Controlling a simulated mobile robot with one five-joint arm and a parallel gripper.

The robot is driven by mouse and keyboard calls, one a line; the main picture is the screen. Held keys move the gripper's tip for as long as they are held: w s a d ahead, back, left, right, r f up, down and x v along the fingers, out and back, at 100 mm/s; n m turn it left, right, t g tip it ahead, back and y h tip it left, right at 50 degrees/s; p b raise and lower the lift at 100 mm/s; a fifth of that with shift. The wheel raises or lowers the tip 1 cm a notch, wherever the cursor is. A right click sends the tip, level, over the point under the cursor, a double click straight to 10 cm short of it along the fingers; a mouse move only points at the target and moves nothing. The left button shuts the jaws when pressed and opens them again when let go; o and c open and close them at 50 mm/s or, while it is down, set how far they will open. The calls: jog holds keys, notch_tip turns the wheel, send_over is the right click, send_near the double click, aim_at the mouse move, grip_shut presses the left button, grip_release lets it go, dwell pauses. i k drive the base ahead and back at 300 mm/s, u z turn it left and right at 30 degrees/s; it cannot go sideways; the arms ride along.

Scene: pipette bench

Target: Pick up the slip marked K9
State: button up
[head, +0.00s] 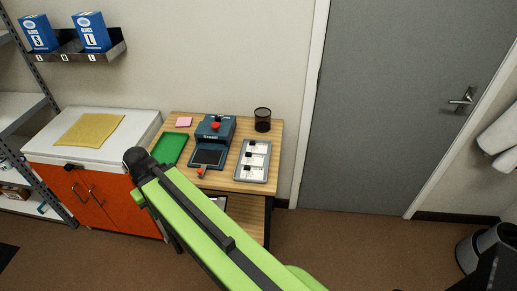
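A grey tray (266,174) lies on the right side of the wooden table. It holds white slips (261,149) in a column, with small dark pieces at their left edges. Their markings are too small to read, so I cannot tell which one is K9. A pink slip or pad (184,122) lies at the back left of the table. My green arm reaches across the lower middle of the view to a dark joint in front of the table's left side. I cannot make out my gripper.
A blue press-like device (214,128) stands mid-table, beside a green tray (170,149) and a black mesh cup (262,120). An orange cabinet (115,213) with a yellow cloth (89,130) stands left. A grey door (400,110) is right, with open floor before it.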

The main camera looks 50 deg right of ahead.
aim_at(253, 147)
jog(key=z, duration=0.05)
jog(key=i, duration=0.9)
jog(key=u, duration=0.05)
